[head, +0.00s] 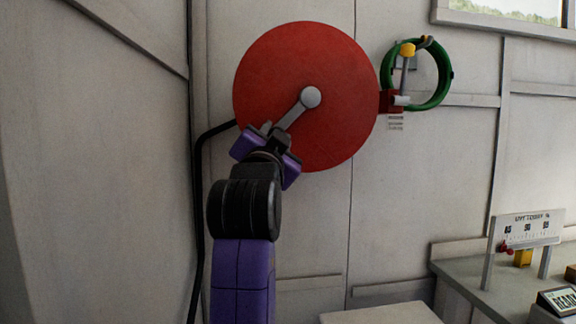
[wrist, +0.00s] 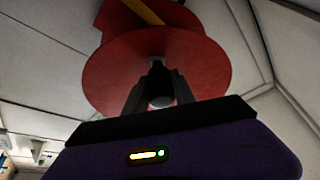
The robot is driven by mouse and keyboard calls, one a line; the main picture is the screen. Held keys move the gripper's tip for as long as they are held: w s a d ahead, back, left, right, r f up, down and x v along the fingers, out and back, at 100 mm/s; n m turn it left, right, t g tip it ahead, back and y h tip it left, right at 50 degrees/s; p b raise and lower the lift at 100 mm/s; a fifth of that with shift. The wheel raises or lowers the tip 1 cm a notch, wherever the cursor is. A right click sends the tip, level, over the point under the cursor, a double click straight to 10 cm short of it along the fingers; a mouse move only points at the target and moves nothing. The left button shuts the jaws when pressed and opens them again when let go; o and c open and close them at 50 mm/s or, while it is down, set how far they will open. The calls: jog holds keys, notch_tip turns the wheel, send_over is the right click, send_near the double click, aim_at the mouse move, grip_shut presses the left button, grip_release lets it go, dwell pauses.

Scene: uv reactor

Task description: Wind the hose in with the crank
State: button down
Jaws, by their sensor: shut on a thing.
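A large red hose reel (head: 345,70) is mounted on the pale wall, and its red discs (wrist: 110,75) fill the upper middle of the wrist view. A grey crank (head: 293,114) runs from the round hub (head: 311,97) down and to the left. My gripper (head: 266,130) is at the crank's outer end, low on the left side of the reel. In the wrist view my gripper (wrist: 158,100) is closed around a dark handle (wrist: 157,76) between its fingers. A black hose (head: 198,190) leaves the reel's left edge and hangs down the wall.
A green ring (head: 444,75) with a yellow-topped lever (head: 407,50) and red block sits on the wall right of the reel. A bench (head: 475,290) at lower right carries a small sign stand (head: 525,230) and a display (head: 560,302). The wall below the reel is clear.

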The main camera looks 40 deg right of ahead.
jog(key=shift+w+a+r+m+g+y+p, duration=0.15)
jog(key=shift+w+a+r+m+g+p, duration=0.4)
jog(key=shift+r+m, duration=1.45)
jog(key=shift+a+r+m+g+y+p, duration=0.3)
jog(key=shift+r+m+g+p, duration=0.55)
jog(key=shift+r+m, duration=1.1)
jog(key=shift+w+a+r+m+g+y+p, duration=0.1)
jog(key=shift+w+a+r+m+g+p, duration=0.4)
jog(key=shift+r+m, duration=1.45)
jog(key=shift+s+f+m+g, duration=0.2)
jog(key=shift+f+m+g, duration=0.1)
jog(key=shift+f+m, duration=0.15)
jog(key=c, duration=1.1)
grip_release()
jog(key=shift+d, duration=0.1)
jog(key=shift+o, duration=0.2)
jog(key=b, duration=0.1)
send_near(259, 80)
jog(key=s, duration=0.1)
jog(key=s+a, duration=0.1)
jog(key=s+f, duration=0.1)
jog(key=shift+s+a, duration=0.3)
jog(key=shift+a, duration=0.05)
